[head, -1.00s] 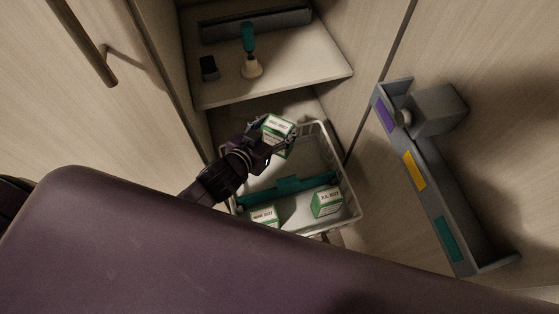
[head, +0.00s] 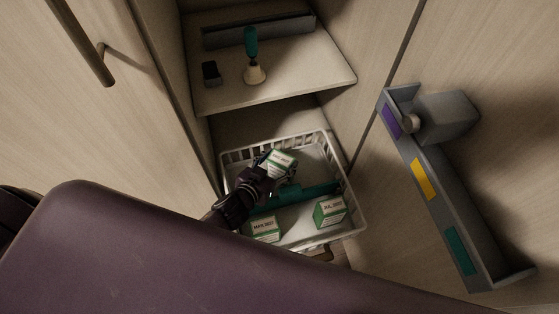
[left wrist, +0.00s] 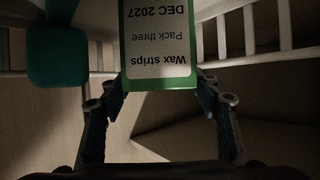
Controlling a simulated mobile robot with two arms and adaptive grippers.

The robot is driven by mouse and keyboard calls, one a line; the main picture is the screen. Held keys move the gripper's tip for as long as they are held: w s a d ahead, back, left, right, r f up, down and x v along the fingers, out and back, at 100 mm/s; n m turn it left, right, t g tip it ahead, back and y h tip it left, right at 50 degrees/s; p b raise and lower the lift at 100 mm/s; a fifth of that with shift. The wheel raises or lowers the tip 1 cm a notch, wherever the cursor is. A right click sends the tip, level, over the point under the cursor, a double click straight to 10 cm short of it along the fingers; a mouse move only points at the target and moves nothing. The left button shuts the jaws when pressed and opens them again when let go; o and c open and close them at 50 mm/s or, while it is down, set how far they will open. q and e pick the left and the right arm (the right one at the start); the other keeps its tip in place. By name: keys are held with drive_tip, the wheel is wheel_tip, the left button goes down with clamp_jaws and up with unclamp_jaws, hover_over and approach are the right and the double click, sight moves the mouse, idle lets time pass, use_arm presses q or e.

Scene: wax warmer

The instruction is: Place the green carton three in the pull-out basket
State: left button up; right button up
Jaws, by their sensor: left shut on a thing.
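The green carton three (head: 282,162) is a green and white box. In the left wrist view the carton (left wrist: 158,45) shows "Wax strips, Pack three, DEC 2027", upside down. My left gripper (head: 270,170) is shut on it, with a finger on each side (left wrist: 158,95). It holds the carton over the back part of the white pull-out basket (head: 350,205). Whether the carton touches the basket floor cannot be told. My right gripper is not in view.
A teal divider (head: 310,193) crosses the basket. In front of it stand two green and white cartons, MAR 2027 (head: 263,228) and JUL 2027 (head: 329,211). A shelf (head: 310,80) is above and behind. A grey door rack (head: 440,200) is at right.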

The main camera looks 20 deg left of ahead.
use_arm(q)
drive_tip(key=o, duration=1.8)
drive_tip(key=shift+f, duration=0.15)
drive_tip(key=shift+r, duration=0.2)
drive_tip(key=v, duration=1.2)
